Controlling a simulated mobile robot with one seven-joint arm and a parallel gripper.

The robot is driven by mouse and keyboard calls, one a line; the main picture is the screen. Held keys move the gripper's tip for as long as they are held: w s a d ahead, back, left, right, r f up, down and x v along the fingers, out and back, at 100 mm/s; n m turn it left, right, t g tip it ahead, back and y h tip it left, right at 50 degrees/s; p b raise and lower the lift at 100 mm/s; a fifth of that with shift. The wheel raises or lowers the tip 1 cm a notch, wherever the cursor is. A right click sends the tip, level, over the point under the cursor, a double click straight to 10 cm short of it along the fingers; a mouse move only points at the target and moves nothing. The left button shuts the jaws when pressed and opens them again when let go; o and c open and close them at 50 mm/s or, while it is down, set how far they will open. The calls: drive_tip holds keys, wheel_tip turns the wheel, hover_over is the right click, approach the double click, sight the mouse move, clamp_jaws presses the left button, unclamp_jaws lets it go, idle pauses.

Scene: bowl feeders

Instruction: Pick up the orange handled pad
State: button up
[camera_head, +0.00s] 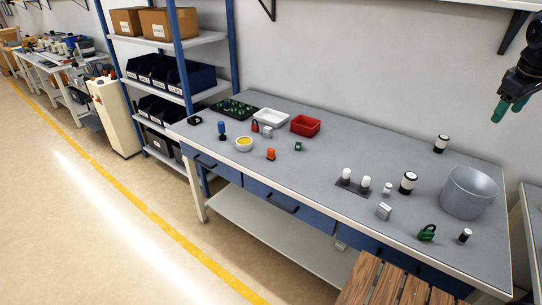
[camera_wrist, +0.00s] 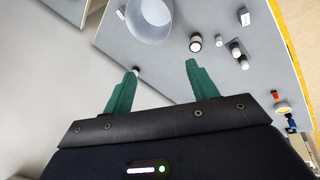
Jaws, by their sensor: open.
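The orange handled pad (camera_head: 271,154) is a small upright orange block on the grey workbench (camera_head: 330,150), in the left-middle part of the bench in the head view. It stands to the right of a white bowl with yellow contents (camera_head: 244,144). My gripper (camera_head: 508,109) is high at the upper right of the head view, far from the pad. In the wrist view my gripper (camera_wrist: 161,72) has its two green fingers spread apart with nothing between them.
A red tray (camera_head: 305,125) and a white tray (camera_head: 269,118) stand behind the pad. A large grey pot (camera_head: 469,192), a green handled item (camera_head: 427,233) and several black-and-white cylinders occupy the right side. The bench around the pad's front is clear. A wooden slatted surface (camera_head: 385,280) is in front.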

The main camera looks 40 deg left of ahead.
drive_tip(key=w+a+f+n, duration=0.1)
drive_tip(key=w+a+n, duration=0.3)
drive_tip(key=a, duration=0.6)
drive_tip(key=w+a+f+n, duration=0.2)
drive_tip(key=w+a+n, duration=0.2)
drive_tip(key=a, duration=0.6)
drive_tip(key=n, duration=1.7)
hover_over(270, 149)
drive_tip(key=s, duration=0.4)
wheel_tip(270, 149, down, 28)
drive_tip(key=shift+t, duration=0.3)
drive_tip(key=x, duration=1)
drive_tip(key=shift+w+f, duration=0.25)
drive_tip(key=shift+w, duration=0.05)
drive_tip(key=c, duration=1.1)
drive_tip(key=shift+r, duration=0.15)
